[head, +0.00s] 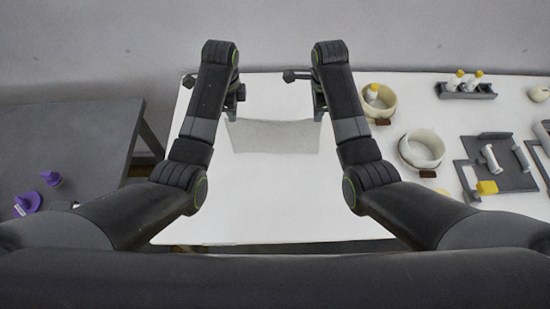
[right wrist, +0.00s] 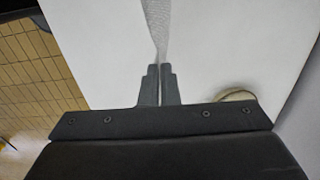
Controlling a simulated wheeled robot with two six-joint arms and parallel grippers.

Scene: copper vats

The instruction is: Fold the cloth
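The pale grey cloth (head: 275,137) is stretched between my two grippers above the white table, its upper edge sagging slightly in the middle. My left gripper (head: 232,114) is at the cloth's upper left corner and appears shut on it, though its fingertips are small in the head view. My right gripper (head: 319,112) is at the upper right corner. In the right wrist view its fingers (right wrist: 161,68) are closed together, with the cloth (right wrist: 160,32) running away from the tips as a narrow, textured strip.
A grey side table (head: 75,135) with purple items (head: 28,204) is at left.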

